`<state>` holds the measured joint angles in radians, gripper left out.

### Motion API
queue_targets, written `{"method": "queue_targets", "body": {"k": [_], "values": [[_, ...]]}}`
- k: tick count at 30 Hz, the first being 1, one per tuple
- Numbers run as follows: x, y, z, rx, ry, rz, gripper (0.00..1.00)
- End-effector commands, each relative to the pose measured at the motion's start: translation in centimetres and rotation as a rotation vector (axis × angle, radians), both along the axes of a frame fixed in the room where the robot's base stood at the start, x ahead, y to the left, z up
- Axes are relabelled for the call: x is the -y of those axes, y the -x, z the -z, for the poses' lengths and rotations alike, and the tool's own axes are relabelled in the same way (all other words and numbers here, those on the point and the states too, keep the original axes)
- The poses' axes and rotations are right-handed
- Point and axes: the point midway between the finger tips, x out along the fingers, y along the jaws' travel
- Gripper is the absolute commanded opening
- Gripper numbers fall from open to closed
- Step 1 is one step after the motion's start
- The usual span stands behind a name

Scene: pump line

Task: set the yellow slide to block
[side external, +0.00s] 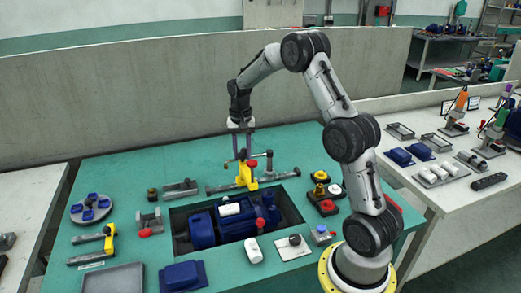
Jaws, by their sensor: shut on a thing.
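The yellow slide (245,178) is an upright yellow piece on a grey rail (281,176) that runs across the table behind the sunken bay. A red knob (252,163) is at its upper right. My gripper (241,157) points straight down at the top of the slide, with its fingers shut on it. The fingertips are small here, and the exact contact is hard to see. Any block mark along the rail is too small to read.
The sunken bay (181,218) in front holds a dark blue pump (203,231). Another yellow piece (109,240) stands on a grey rail at the left. Red and yellow buttons (320,190) stand to the right. Green table around the left rail is partly clear.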

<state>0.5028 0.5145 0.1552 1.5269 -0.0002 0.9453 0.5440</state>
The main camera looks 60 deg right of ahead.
Motion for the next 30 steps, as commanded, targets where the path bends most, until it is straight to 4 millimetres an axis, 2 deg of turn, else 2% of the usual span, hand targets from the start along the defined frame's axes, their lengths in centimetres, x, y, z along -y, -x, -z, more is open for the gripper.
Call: {"method": "queue_targets", "body": {"k": [6,17,18,22,23,30], "values": [[-1.5,-1.5,-0.2,0.003,0.001,-0.001,0.0],[-1.6,-1.7,-0.2,0.003,0.001,0.001,0.0],[-1.6,-1.7,-0.2,0.003,0.001,0.001,0.38],[-1.6,-1.7,-0.2,0.003,0.001,0.001,0.61],[-1.6,-1.7,-0.1,0.003,0.001,0.001,0.66],[-1.6,-1.6,-0.1,0.001,0.0,0.001,0.66]]}}
